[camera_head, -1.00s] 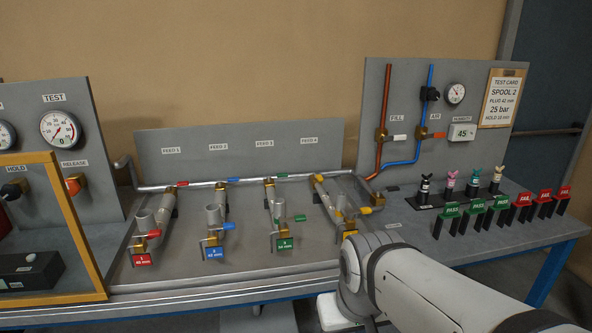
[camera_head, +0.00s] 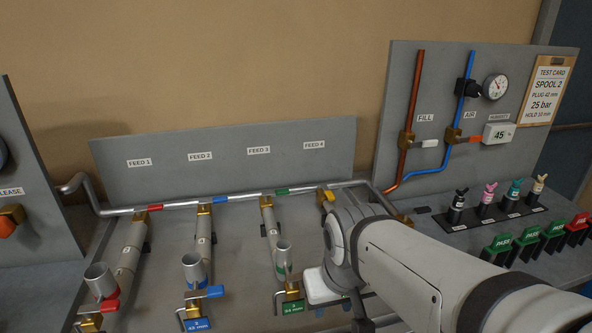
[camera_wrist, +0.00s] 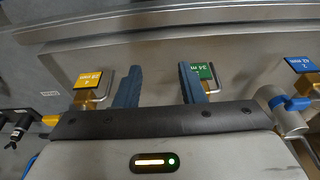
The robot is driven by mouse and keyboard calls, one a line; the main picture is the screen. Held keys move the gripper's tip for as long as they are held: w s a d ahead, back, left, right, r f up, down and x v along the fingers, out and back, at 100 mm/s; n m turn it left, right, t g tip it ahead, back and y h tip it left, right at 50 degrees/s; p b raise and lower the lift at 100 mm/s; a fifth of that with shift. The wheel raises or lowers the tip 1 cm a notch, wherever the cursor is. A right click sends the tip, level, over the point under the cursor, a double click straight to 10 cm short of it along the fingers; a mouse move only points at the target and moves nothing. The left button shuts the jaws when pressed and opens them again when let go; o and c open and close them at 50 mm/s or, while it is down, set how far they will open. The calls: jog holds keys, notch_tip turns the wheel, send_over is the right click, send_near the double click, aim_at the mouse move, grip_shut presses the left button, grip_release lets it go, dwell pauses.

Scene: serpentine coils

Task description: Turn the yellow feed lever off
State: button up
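The feed 4 line carries a yellow tag (camera_wrist: 88,79), with a brass valve beside it in the wrist view. The yellow lever (camera_wrist: 50,119) shows at the left there, partly hidden behind the dark edge of my gripper body. In the head view, a yellow part (camera_head: 327,196) shows at the top of feed 4, and my arm covers most of that line. My gripper (camera_wrist: 158,75) is open, its two blue-grey fingers apart with nothing held between them. The fingers lie between the yellow tag and the green tag (camera_wrist: 202,70). The yellow lever is outside them, to the left.
Feed 3's cup (camera_head: 283,255) stands close left of my wrist. The blue lever (camera_head: 209,292) and red lever (camera_head: 106,305) lie further left. A grey panel (camera_head: 230,150) rises behind.

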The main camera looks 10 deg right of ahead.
jog(key=shift+s+a, duration=0.1)
jog(key=shift+o, duration=0.6)
jog(key=shift+r, duration=0.1)
jog(key=w+r+p, duration=0.2)
jog(key=w+r, duration=0.4)
jog(key=w, duration=0.4)
jog(key=g+p, duration=0.3)
jog(key=p, duration=0.4)
send_over(330, 194)
jog(key=shift+s+f, duration=0.2)
jog(key=shift+f, duration=1)
jog(key=shift+w+f, duration=0.1)
jog(key=shift+f, duration=0.15)
notch_tip(330, 194, down, 8)
jog(key=shift+r+p, duration=0.25)
jog(key=shift+p, duration=0.45)
jog(key=shift+c, duration=0.5)
